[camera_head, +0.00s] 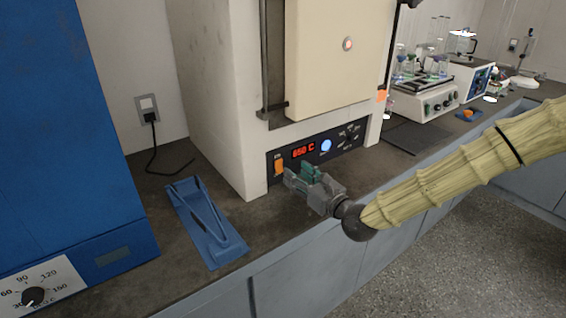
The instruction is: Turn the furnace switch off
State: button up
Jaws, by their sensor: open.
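The furnace (222,90) is a tall cream-white box on the dark counter, with its pale door (320,60) above a dark control panel (325,152). The furnace switch (279,166) is orange and sits at the left end of this panel. A red display (303,151) beside it reads about 650 C. My gripper (296,175) is open and empty, in front of the panel's lower left part. Its fingertips are just right of and slightly below the switch. I cannot tell whether they touch the panel.
A blue tool or stand (208,222) lies on the counter left of my gripper. A large blue cabinet (70,140) with a dial stands at the far left. A shaker with flasks (425,98) is at the right. The counter (175,265) in front is mostly clear.

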aim_at(279, 161)
jog(key=x, duration=0.7)
jog(key=shift+w+a+f, duration=0.15)
jog(key=shift+w, duration=0.2)
